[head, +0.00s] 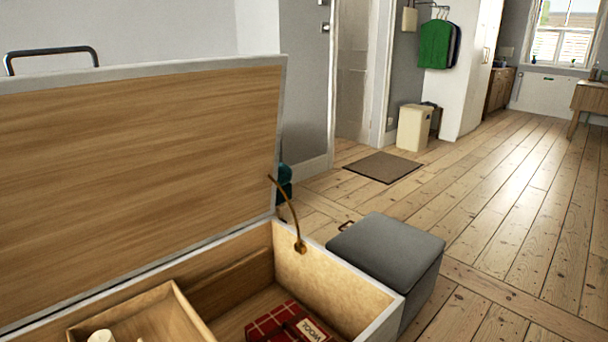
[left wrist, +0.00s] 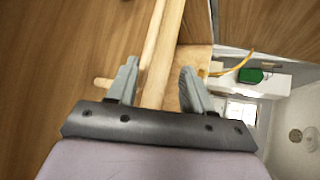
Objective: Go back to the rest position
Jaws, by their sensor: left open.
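My left gripper (left wrist: 157,75) shows in the left wrist view, its two grey fingers apart. Pale wooden edges (left wrist: 158,45) run behind and between the fingers; I cannot tell whether anything touches them. A short wooden rod end (left wrist: 103,82) shows beside the left finger. Neither gripper shows in the head view, and my right gripper is in neither view. In the head view an open chest (head: 345,275) stands at lower left, its wooden lid (head: 140,150) raised. Inside are a wooden tray (head: 190,312) and a red plaid item labelled WOOL (head: 290,322).
A strap (head: 290,213) joins lid and chest. A pale object (head: 101,336) lies in the tray, cut off by the frame. A grey padded box (head: 385,250) stands right of the chest. A brown mat (head: 383,167) lies farther back. The floor (head: 500,220) on the right is clear.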

